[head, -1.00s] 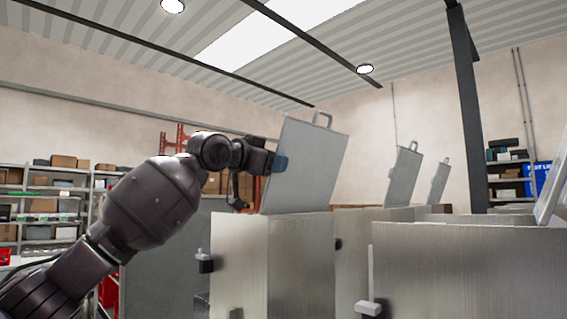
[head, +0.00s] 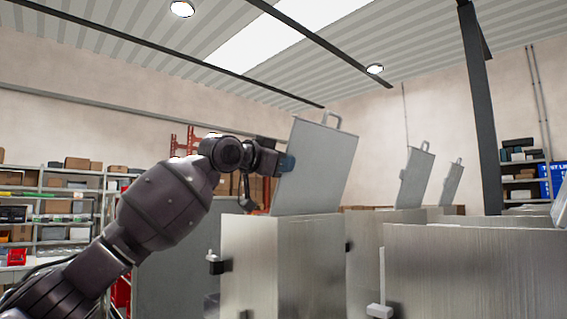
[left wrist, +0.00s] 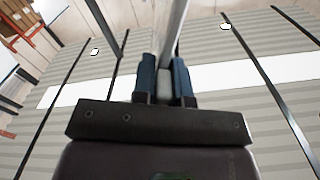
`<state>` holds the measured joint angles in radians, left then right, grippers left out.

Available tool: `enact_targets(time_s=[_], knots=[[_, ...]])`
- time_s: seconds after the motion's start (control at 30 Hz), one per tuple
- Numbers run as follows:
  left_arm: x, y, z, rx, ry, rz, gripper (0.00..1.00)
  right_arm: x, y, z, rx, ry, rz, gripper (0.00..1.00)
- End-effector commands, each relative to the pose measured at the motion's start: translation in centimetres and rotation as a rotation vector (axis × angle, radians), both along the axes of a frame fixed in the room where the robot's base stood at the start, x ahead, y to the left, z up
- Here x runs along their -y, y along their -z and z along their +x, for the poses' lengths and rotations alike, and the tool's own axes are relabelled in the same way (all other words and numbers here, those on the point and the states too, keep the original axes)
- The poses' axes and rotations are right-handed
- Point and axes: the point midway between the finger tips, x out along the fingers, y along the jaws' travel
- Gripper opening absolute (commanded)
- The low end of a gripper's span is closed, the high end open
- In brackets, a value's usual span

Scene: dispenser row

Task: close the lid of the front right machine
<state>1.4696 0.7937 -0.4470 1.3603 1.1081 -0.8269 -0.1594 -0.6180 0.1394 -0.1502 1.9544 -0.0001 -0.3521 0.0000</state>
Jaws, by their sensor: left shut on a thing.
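A steel machine (head: 278,270) stands near the middle of the head view. My left gripper (head: 286,163) is at the left side edge of this lid, about halfway up. In the left wrist view its two blue fingers (left wrist: 164,80) are shut on the lid's edge (left wrist: 173,32). Another steel machine (head: 470,270) stands nearer at the right; only a sliver of its raised lid (head: 561,208) shows. My right gripper is out of view.
More machines with raised lids (head: 415,178) stand behind to the right. A dark post (head: 480,110) rises behind them. Shelves with boxes (head: 60,205) line the left wall. The space above the machines is open.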

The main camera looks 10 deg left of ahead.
Motion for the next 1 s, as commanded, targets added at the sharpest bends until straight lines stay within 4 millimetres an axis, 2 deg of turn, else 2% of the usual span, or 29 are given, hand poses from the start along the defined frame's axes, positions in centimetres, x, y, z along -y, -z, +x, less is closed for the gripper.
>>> enact_targets(time_s=[0.27, 0.7, 1.0], knots=[[-1.1, -0.5, 0.8, -0.061, 0.001, -0.093, 0.0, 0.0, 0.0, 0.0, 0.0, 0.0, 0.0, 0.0], [-4.6, -1.1, 3.1, -0.238, 0.002, -0.359, 0.0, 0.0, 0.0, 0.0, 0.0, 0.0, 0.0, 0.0], [-6.2, -1.0, 4.1, -0.317, 0.001, -0.477, 0.0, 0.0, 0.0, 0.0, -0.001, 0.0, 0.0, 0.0]])
